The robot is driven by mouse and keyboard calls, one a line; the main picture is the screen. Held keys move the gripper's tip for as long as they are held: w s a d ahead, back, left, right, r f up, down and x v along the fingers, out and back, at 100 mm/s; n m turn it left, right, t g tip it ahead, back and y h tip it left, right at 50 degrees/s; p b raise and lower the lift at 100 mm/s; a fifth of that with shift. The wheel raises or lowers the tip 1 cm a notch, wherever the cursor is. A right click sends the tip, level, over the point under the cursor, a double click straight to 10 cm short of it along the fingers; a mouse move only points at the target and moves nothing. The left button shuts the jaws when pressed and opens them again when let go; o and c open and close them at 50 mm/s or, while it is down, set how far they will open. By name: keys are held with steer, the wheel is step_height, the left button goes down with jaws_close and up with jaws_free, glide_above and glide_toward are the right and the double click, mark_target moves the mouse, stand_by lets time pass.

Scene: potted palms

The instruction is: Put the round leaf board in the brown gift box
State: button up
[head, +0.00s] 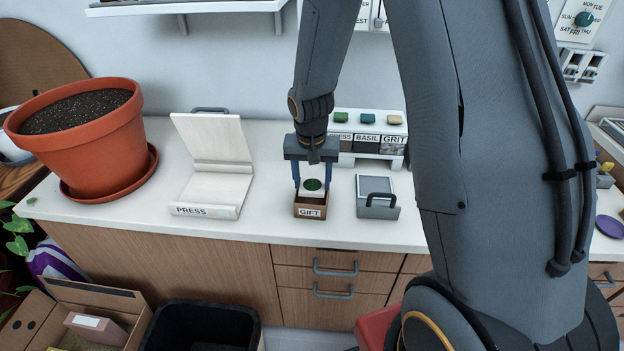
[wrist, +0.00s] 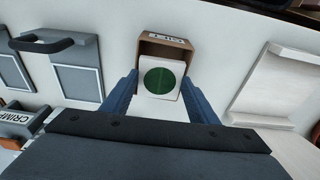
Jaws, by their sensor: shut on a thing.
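The round leaf board is a white board with a dark green round patch (head: 312,185); it also shows in the wrist view (wrist: 159,81). My gripper (head: 311,187) points down with its blue fingers on either side of the board and is shut on it. The brown gift box (head: 310,212), labelled GIFT, stands on the counter under the board. In the wrist view the box (wrist: 165,44) shows behind the board's far edge. The board hides much of the box's opening, so I cannot tell how far inside it is.
A rack with labelled bins (head: 367,142) stands behind. The counter's front strip is clear.

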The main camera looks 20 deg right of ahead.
steer(key=shift+f, duration=0.1)
steer(key=shift+f+b, duration=0.3)
steer(key=shift+f, duration=0.05)
steer(key=shift+f, duration=0.15)
steer(key=o, duration=1)
steer(key=shift+s, duration=0.1)
steer(key=shift+o, duration=0.2)
steer(key=shift+f, duration=0.1)
